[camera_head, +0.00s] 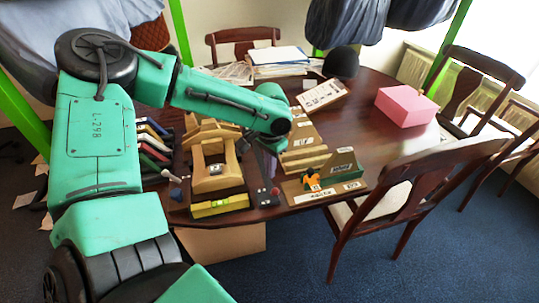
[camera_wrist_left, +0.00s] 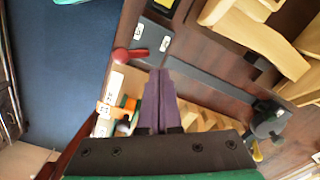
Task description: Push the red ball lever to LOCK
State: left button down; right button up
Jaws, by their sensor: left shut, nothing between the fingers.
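The red ball lever (camera_head: 275,191) sits on a small dark plate (camera_head: 265,201) near the table's front edge. In the left wrist view the lever's red ball (camera_wrist_left: 120,55) is at the left end of a short red arm, which lies across the dark plate (camera_wrist_left: 152,41). The plate has small white labels, too small to read. My left gripper (camera_wrist_left: 158,73) is shut and empty, its purple fingertips apart from the lever. In the head view the gripper (camera_head: 271,166) is partly hidden by my arm, just behind the lever. My right gripper is not in view.
A wooden saddle fixture (camera_head: 216,172) stands left of the lever. A wooden board with an orange clamp (camera_head: 312,182) stands close on the right. A pink box (camera_head: 405,106) and papers (camera_head: 278,56) lie farther back. Chairs surround the table; its right part is mostly clear.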

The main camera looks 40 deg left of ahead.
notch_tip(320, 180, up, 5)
jog(key=p, duration=0.4)
dwell(0.4)
